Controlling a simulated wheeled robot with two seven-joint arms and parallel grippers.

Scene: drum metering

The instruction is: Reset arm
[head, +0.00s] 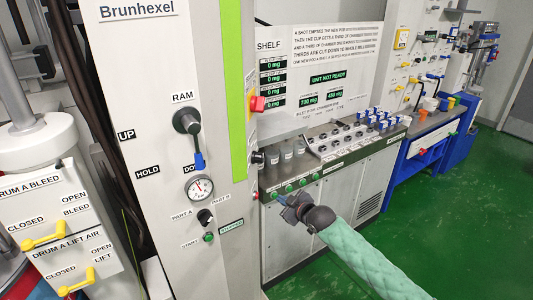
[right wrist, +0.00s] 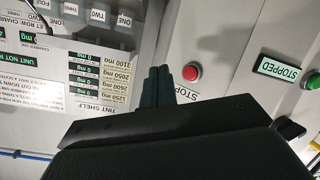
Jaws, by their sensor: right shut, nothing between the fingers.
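My right gripper (head: 277,196) reaches in from the lower right in the head view, in front of the grey cabinet below the tint shelf (head: 272,180). Its arm wears a pale green quilted sleeve. In the right wrist view the two dark fingers of the right gripper (right wrist: 160,72) lie together, shut with nothing between them. A red button (right wrist: 190,73) shows just right of the fingertips there, apart from them in the picture; I cannot tell how far. My left gripper is not in view.
The Brunhexel panel (head: 140,110) carries a RAM lever (head: 188,122), a gauge (head: 199,187) and a green START button (head: 208,237). Drum levers with yellow handles (head: 43,237) are at left. Several small bottles and blue-topped items stand on the shelf. Green floor (head: 450,230) is open at right.

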